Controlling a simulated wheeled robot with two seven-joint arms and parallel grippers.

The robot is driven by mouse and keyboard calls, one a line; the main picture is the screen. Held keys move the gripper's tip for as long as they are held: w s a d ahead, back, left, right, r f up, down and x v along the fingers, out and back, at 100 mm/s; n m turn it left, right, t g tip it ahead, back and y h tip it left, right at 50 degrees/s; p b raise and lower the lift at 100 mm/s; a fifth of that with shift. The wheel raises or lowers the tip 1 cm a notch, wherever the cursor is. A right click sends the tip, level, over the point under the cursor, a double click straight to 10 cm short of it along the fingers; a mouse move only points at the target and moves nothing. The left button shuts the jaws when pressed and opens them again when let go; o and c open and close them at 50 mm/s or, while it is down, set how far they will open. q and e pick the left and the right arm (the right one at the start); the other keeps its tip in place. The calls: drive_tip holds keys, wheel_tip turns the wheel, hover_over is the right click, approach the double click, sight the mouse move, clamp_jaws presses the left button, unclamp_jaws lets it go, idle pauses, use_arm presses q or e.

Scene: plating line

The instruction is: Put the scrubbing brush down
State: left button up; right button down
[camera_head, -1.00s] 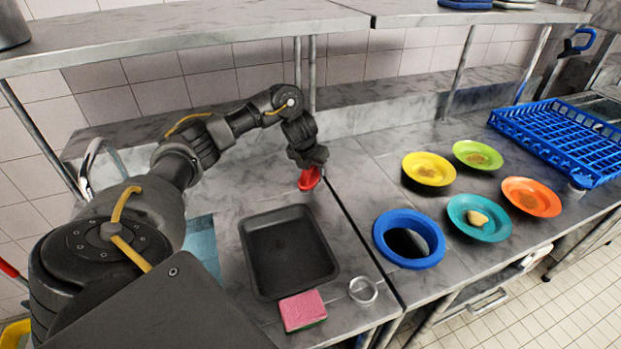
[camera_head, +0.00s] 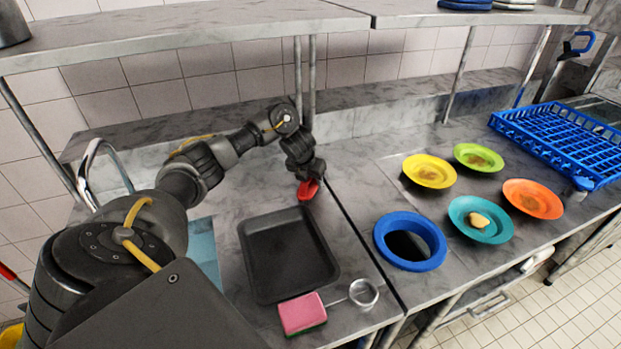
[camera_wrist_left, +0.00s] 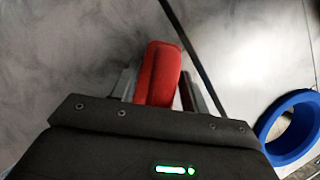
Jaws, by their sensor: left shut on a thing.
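The scrubbing brush shows as a red piece (camera_head: 308,189) under my left gripper in the head view. In the left wrist view the red brush (camera_wrist_left: 158,72) sits between the two fingers. My left gripper (camera_head: 305,180) is shut on it, low over the steel counter behind the dark tray. Whether the brush touches the counter I cannot tell. Its underside is hidden. My right gripper is not in view.
A dark tray (camera_head: 318,282), a pink sponge (camera_head: 300,312) and a metal ring (camera_head: 363,293) lie in front. A blue ring (camera_head: 383,250) surrounds an opening to the right. Several coloured plates, such as the yellow one (camera_head: 447,183), and a blue rack (camera_head: 560,150) stand farther right.

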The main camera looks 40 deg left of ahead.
use_arm(q)
drive_tip(key=o, duration=0.9)
drive_tip(key=shift+f, duration=0.1)
drive_tip(key=shift+r, duration=0.45)
drive_tip(key=p+v, duration=0.4)
drive_tip(key=v, duration=0.7)
drive_tip(key=shift+s+d+r, duration=0.1)
drive_tip(key=shift+s+r, duration=0.1)
drive_tip(key=shift+s, duration=0.05)
